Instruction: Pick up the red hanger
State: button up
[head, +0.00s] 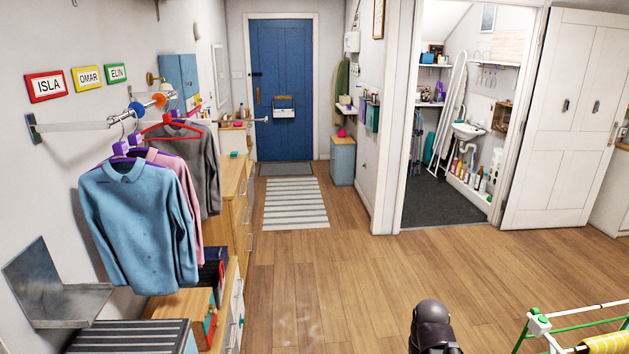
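The red hanger (169,136) hangs from the wall rail (85,125) at the left in the head view. It looks bare, with no garment on it. It hangs just in front of a grey garment (207,170) and behind a pink garment (180,175) and a blue jumper (135,225). A dark rounded part at the bottom edge looks like part of my arm. My gripper does not show, so I cannot see its fingers or whether it holds anything.
Wooden drawers (235,200) stand along the left wall, below and beyond the clothes. A grey metal bracket (58,290) juts out at the lower left. A drying rack (570,330) stands at the lower right. The wooden floor (350,270) in the middle is clear.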

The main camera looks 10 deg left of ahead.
aim_at(167, 118)
jog(key=u, duration=0.1)
jog(key=i, duration=1.55)
jog(key=u, duration=0.4)
jog(key=i, duration=0.8)
jog(key=u, duration=0.45)
jog(key=i, duration=0.95)
jog(key=u, duration=0.25)
